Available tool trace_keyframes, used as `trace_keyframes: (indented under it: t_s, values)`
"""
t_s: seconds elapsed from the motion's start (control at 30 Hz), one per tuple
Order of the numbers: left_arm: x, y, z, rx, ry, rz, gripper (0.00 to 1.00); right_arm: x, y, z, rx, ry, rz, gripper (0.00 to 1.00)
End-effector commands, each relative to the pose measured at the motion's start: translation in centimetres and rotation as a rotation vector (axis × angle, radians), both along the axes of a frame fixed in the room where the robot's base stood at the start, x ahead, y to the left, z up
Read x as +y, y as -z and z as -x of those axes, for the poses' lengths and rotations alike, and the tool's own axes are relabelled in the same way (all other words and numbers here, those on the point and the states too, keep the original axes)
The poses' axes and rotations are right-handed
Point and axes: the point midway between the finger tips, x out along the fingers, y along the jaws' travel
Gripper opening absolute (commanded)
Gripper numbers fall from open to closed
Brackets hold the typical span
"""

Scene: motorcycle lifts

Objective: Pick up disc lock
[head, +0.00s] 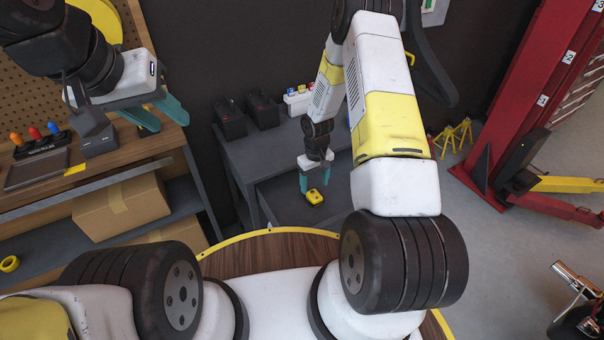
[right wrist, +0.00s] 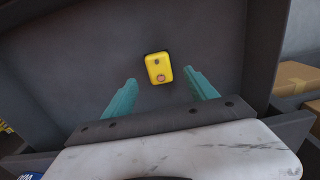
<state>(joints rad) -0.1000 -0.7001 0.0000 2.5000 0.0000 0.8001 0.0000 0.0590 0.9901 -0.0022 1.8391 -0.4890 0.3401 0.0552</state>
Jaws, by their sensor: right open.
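The yellow disc lock (head: 315,197) lies on the lower grey shelf of a cart in the head view. In the right wrist view the disc lock (right wrist: 158,68) shows as a rounded yellow block with a small round spot near one end. My right gripper (head: 316,182) is open, with its teal fingers pointing down at the lock. In the right wrist view the lock appears between and just beyond the fingertips (right wrist: 160,79), with no visible contact. My left gripper (head: 170,122) is open and appears empty, over the workbench at the left.
The grey cart (head: 262,143) carries dark boxes (head: 231,117) and a white box (head: 298,100) on its upper shelf, close to my right arm. A wooden workbench (head: 100,170) with a cardboard box (head: 122,206) below stands left. A red lift post (head: 535,85) stands right.

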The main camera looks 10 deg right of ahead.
Motion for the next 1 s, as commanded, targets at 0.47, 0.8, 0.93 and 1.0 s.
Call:
trace_keyframes:
  t_s: [0.47,0.8,0.93,1.0]
  values:
    - [0.0,0.0,0.0,0.0,0.0,0.0,0.36,-0.1,6.2,-0.1,0.001,0.001,0.0,0.66]
    - [0.0,0.0,0.0,0.0,0.0,0.0,0.36,-0.1,6.5,-0.1,0.0,0.001,0.001,0.57]
    - [0.0,0.0,0.0,0.0,0.0,0.0,0.36,-0.1,6.5,-0.1,0.0,0.001,0.001,0.31]
    - [0.0,0.0,0.0,0.0,0.0,0.0,0.36,-0.1,6.5,-0.1,0.0,0.001,0.001,0.17]
